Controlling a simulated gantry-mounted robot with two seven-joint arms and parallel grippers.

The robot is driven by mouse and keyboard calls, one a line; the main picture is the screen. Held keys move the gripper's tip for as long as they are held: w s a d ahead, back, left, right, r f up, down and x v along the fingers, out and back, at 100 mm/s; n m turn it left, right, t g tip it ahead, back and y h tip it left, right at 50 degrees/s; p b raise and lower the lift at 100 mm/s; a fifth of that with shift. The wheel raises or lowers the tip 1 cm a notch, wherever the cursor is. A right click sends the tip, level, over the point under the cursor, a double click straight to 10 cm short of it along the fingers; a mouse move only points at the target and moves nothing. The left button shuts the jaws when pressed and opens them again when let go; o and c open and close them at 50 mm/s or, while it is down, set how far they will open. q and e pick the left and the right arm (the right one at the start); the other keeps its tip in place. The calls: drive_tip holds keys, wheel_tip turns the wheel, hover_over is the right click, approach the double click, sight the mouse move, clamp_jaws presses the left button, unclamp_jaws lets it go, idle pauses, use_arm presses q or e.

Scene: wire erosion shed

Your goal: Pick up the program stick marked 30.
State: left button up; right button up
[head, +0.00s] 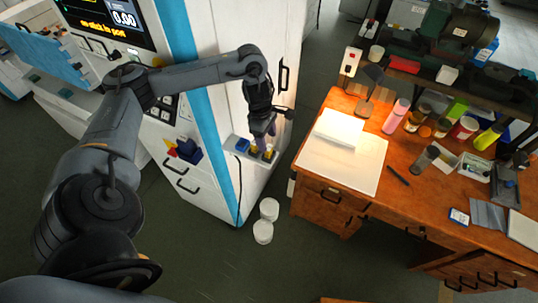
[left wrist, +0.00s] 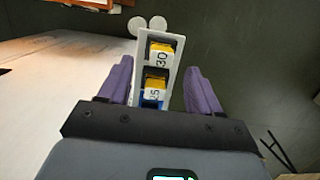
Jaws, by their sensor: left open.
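The program stick marked 30 (left wrist: 160,57) has a yellow body and a white label. It sits in the far slot of a narrow light-grey rack (left wrist: 144,45) in the left wrist view. A second stick, whose label looks like 25 (left wrist: 154,94), sits in the nearer slot, with blue around it. In the head view the rack (head: 236,138) sticks out from the white cabinet's side. My left gripper (left wrist: 159,65) is open and empty, its purple fingers on either side of the rack. In the head view the gripper (head: 264,138) is over the rack and partly hides it.
The white cabinet (head: 215,105) with a blue stripe stands beside the rack. A wooden desk (head: 325,200) with papers, jars and bottles is to the right. White round containers (head: 263,232) stand on the floor below. Open floor lies between cabinet and desk.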

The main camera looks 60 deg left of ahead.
sight(268, 147)
use_arm(q)
drive_tip(key=shift+d+f+b, duration=0.15)
drive_tip(key=shift+f+b, duration=0.05)
drive_tip(key=shift+f, duration=0.6)
drive_tip(key=shift+d+f+b, duration=0.15)
drive_tip(key=shift+f, duration=0.65)
drive_tip(key=shift+w+d+f, duration=0.15)
drive_tip(key=shift+f, duration=1.05)
drive_tip(key=c, duration=1)
